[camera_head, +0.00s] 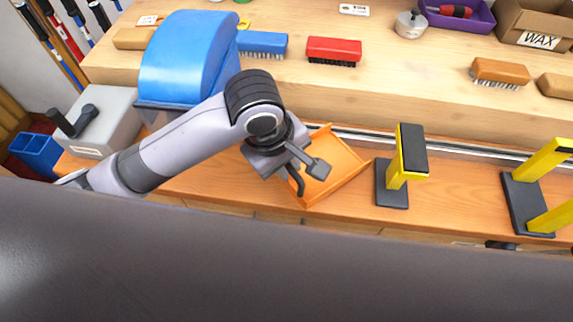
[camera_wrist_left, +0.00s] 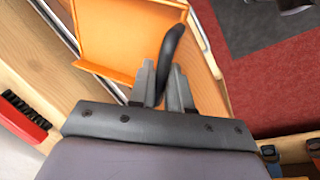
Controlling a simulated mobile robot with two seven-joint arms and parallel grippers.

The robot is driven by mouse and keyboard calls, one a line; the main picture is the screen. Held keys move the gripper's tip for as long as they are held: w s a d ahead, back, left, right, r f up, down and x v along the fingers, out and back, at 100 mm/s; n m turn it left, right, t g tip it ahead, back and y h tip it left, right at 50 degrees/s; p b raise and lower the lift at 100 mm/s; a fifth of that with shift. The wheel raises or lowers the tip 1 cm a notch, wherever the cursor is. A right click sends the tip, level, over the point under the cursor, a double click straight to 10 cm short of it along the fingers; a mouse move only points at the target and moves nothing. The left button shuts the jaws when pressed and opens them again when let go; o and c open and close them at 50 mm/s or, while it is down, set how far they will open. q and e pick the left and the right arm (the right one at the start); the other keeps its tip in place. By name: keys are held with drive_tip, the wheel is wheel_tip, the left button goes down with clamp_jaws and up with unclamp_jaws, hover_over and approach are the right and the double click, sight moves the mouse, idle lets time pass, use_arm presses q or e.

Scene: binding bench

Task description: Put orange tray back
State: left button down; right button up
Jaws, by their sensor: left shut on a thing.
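The orange tray (camera_head: 345,167) is at the bench's front strip, turned at an angle to the bench edge. In the left wrist view the orange tray (camera_wrist_left: 125,30) shows its flat floor and low walls just ahead of my fingers. My left gripper (camera_head: 303,176) is at the tray's left side and covers part of it. In the wrist view my left gripper (camera_wrist_left: 163,85) is shut on a dark curved handle (camera_wrist_left: 172,48) beside the tray's wall. Where the handle joins the tray is hard to make out. My right gripper is not in view.
A blue hood (camera_head: 188,55) stands behind my left arm. A black-and-yellow stand (camera_head: 392,185) is just right of the tray, another yellow stand (camera_head: 524,200) farther right. A metal rail (camera_head: 450,147) runs behind. Red (camera_head: 334,49) and blue (camera_head: 262,42) brushes lie on the bench top.

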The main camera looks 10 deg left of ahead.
use_arm(q)
drive_tip(key=shift+f, duration=0.65)
drive_tip(key=c, duration=1.1)
unclamp_jaws()
drive_tip(key=shift+r, duration=0.1)
drive_tip(key=v, duration=1.2)
